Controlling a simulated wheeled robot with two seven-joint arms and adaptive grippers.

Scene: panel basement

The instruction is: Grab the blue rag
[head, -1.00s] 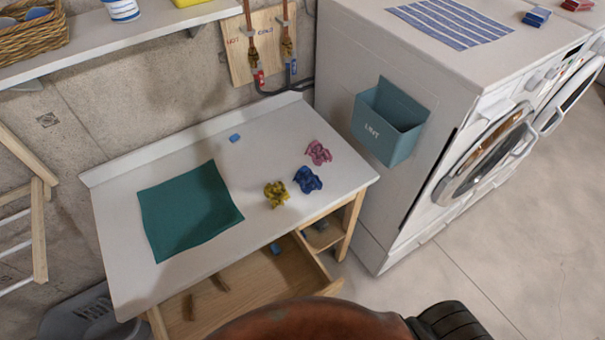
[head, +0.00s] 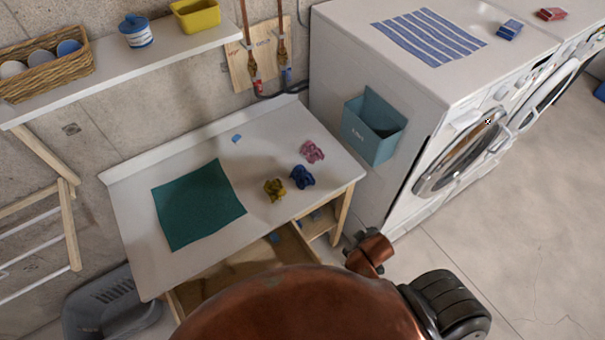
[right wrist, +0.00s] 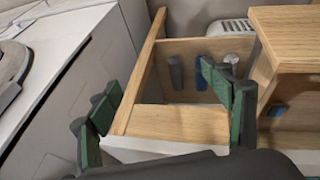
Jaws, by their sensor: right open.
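The blue rag (head: 302,177) is a dark blue crumpled cloth near the right end of the white worktable (head: 130,215). Beyond the fingers is a wooden compartment with grey and blue items. No rag can be made out in that view. My left gripper is not in view.
A teal cloth (head: 198,204) lies flat on the table, with a small blue piece (head: 237,138) behind. A wooden drawer (head: 245,262) stands open below. A lint bin (head: 372,128) hangs on the washer side. A shelf (head: 120,72) is above.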

